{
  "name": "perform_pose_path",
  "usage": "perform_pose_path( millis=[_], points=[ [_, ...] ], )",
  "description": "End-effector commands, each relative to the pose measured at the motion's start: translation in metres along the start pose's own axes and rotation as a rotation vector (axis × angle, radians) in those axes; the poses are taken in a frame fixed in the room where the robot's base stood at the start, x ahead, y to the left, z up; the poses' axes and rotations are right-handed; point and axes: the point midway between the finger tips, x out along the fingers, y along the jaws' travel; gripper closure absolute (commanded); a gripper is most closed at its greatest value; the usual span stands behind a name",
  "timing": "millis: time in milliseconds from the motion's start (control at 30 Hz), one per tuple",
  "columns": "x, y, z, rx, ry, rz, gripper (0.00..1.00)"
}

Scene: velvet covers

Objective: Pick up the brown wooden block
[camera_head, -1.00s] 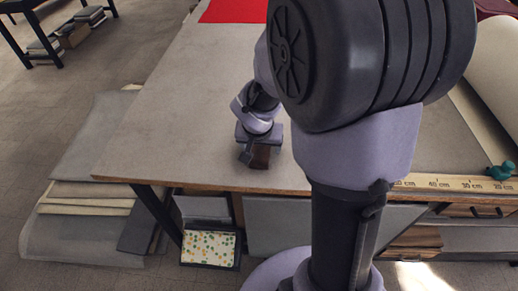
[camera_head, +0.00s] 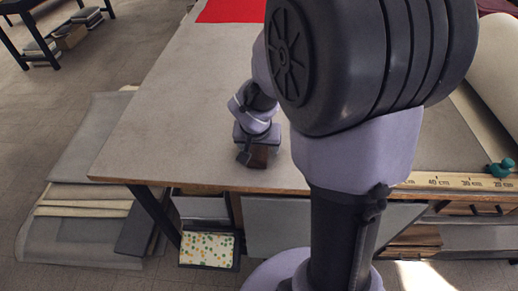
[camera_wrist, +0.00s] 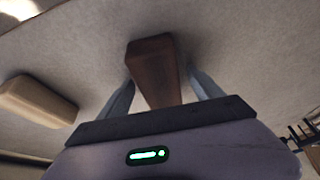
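The brown wooden block (camera_wrist: 155,75) lies on the grey tabletop, between the two fingers of my gripper (camera_wrist: 161,78) in the wrist view. Narrow gaps seem to show between the block and the fingers, so my gripper looks open around it. In the head view my gripper (camera_head: 250,146) is low over the table near its front edge. The brown block (camera_head: 259,157) shows partly below it there, and the rest is hidden by the gripper.
A tan block (camera_wrist: 38,99) lies to the left in the wrist view. The table (camera_head: 180,120) is bare left of my gripper. A wooden ruler (camera_head: 450,181) and a teal figure (camera_head: 501,168) are at the right front edge. A red cloth (camera_head: 232,10) lies at the back.

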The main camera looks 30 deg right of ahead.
Motion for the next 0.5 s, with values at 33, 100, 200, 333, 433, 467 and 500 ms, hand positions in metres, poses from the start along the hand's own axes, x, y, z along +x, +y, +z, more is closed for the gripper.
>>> perform_pose_path(
  millis=[33, 100, 200, 333, 433, 467, 500],
  points=[
    [-0.0001, 0.0000, -0.0001, 0.000, 0.000, 0.000, 0.34],
    [-0.0001, 0.0000, 0.0000, 0.000, 0.000, 0.000, 0.48],
    [-0.0001, 0.0000, 0.0000, 0.000, 0.000, 0.000, 0.68],
    [0.0000, 0.0000, 0.0000, 0.000, 0.000, 0.000, 0.93],
    [-0.0001, -0.0001, -0.0002, 0.000, 0.000, 0.000, 0.96],
    [-0.0001, -0.0001, -0.0002, 0.000, 0.000, 0.000, 0.96],
    [-0.0001, -0.0001, -0.0002, 0.000, 0.000, 0.000, 0.96]
  ],
)
